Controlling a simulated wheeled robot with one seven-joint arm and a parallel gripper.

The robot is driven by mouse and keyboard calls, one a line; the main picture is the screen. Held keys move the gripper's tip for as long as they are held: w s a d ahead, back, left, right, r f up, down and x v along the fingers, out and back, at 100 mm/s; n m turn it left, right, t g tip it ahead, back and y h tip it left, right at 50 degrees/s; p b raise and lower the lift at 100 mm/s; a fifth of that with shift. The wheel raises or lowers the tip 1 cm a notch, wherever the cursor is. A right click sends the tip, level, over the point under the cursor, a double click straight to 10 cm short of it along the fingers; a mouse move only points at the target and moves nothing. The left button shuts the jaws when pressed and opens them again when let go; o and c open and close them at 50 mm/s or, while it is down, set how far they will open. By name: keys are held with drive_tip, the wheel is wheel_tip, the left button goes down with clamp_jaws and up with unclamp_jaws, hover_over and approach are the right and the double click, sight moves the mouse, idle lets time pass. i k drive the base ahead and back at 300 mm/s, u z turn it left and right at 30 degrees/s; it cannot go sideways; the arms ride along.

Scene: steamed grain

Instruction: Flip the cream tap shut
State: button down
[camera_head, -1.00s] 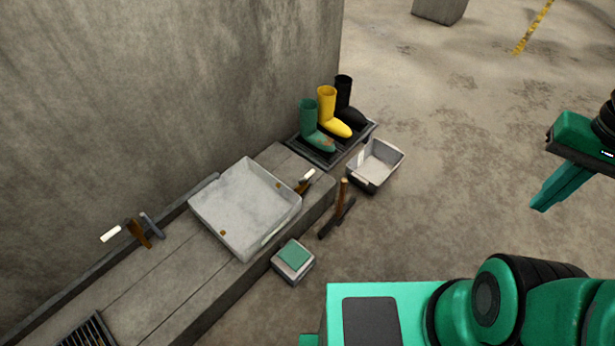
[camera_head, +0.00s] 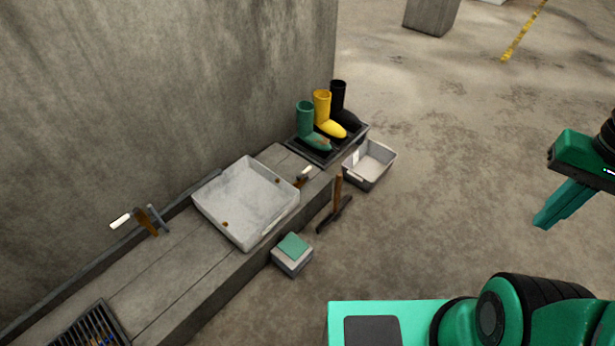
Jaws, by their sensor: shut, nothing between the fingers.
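My gripper (camera_head: 548,222) is at the far right, above the open floor, fingers together and empty, far from both taps.
A white basin (camera_head: 205,200) sits on the stone ledge (camera_head: 150,275), with a grate (camera_head: 88,335) at front left. A boot tray (camera_head: 352,140), grey bin (camera_head: 390,160), brush-like tool (camera_head: 338,195) and green-topped box (camera_head: 292,263) stand nearby. The floor to the right is clear.

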sight(299, 176)
drive_tip(key=u, duration=0.05)
drive_tip(key=k, duration=0.9)
drive_tip(key=u, duration=0.2)
drive_tip(key=i, duration=0.5)
drive_tip(key=u, duration=0.5)
drive_tip(key=i, duration=1.6)
drive_tip(key=z, duration=0.2)
